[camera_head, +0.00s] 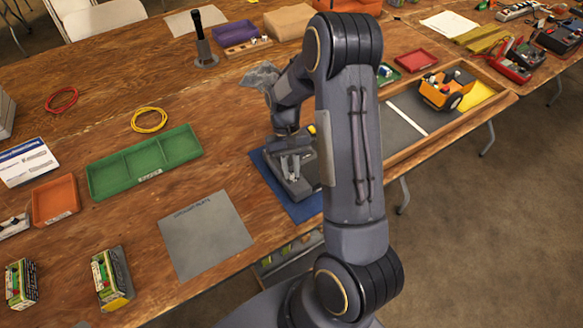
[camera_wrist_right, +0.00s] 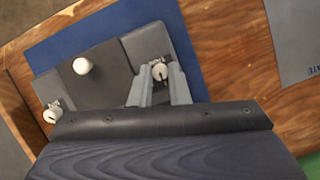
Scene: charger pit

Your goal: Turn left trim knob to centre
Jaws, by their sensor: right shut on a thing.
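The grey controller (camera_wrist_right: 104,78) lies on a blue mat (camera_wrist_right: 50,54); it has a white ball-topped stick (camera_wrist_right: 82,66) and two pale trim knobs. In the right wrist view, the fingers of my right gripper (camera_wrist_right: 160,82) are closed around the left trim knob (camera_wrist_right: 160,71). The knob's top shows a dark mark, but its exact angle is hard to read. The other trim knob (camera_wrist_right: 52,113) is free at the opposite end. In the head view, my right gripper (camera_head: 291,163) is over the controller and hides part of it. My left gripper is not in view.
A grey mat (camera_head: 205,236) lies on the wooden table left of the blue mat. A green divided tray (camera_head: 145,161) sits further left. A wood-framed pit with an orange toy vehicle (camera_head: 444,90) is right of my arm. The table edge is close.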

